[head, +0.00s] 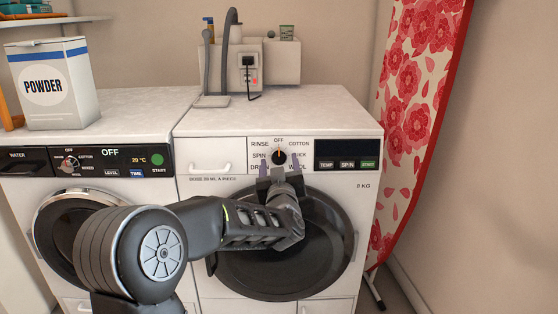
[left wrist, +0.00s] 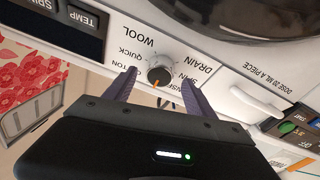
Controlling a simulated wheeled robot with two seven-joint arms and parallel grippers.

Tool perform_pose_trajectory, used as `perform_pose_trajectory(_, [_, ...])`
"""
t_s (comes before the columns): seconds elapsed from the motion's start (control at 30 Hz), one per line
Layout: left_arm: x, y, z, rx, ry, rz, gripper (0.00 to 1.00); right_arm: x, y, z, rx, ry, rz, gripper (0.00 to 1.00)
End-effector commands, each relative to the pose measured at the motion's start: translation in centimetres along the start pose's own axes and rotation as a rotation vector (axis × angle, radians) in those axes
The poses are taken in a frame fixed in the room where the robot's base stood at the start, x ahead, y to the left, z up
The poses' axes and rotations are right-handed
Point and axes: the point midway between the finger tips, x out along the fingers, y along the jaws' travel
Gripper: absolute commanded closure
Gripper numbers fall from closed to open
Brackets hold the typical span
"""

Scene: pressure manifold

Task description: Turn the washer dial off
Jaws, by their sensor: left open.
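The washer dial (head: 279,157) is a dark round knob with a light ring on the right machine's white panel. Its orange pointer points up, at or close to the OFF label. In the left wrist view the dial (left wrist: 160,75) shows upside down, its pointer toward the gripper body, which hides the OFF label. My left gripper (head: 281,166) is open, in front of the panel, with one finger on each side of the dial. In the left wrist view its fingertips (left wrist: 160,76) flank the knob with visible gaps; I cannot tell their depth. My right gripper is not in view.
The right washer (head: 190,187) has a dark round door below the panel. A second machine (head: 18,185) with its own dial (head: 70,163) stands left. A powder box (head: 70,100) and a grey-hosed unit (head: 282,62) are on top. A floral ironing board (head: 415,110) leans at right.

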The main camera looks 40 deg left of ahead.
Motion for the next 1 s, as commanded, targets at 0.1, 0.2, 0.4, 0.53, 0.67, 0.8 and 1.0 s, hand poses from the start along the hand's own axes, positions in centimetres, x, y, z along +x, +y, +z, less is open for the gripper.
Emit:
perform_pose_trajectory(0.1, [-2.1, 0.1, -0.2, -0.001, -0.001, 0.001, 0.36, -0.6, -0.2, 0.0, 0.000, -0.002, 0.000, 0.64])
perform_pose_trajectory(0.2, [-3.7, 0.1, -0.2, -0.001, -0.001, 0.002, 0.36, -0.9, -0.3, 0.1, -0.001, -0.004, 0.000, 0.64])
perform_pose_trajectory(0.4, [-5.6, 0.0, 0.0, -0.001, -0.001, 0.000, 0.36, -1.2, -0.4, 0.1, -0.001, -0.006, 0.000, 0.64])
perform_pose_trajectory(0.53, [-5.8, 0.0, 0.0, -0.001, 0.000, 0.000, 0.36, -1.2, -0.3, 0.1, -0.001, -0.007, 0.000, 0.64])
perform_pose_trajectory(0.67, [-5.7, 0.0, 0.0, -0.001, 0.000, 0.000, 0.36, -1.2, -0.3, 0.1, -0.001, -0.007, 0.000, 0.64])
perform_pose_trajectory(0.8, [-5.7, 0.0, 0.0, 0.000, 0.000, 0.000, 0.36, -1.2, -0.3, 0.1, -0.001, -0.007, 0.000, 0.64])
perform_pose_trajectory(1.0, [-5.7, 0.0, 0.0, -0.009, -0.001, 0.000, 0.36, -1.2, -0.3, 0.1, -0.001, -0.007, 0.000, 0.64])
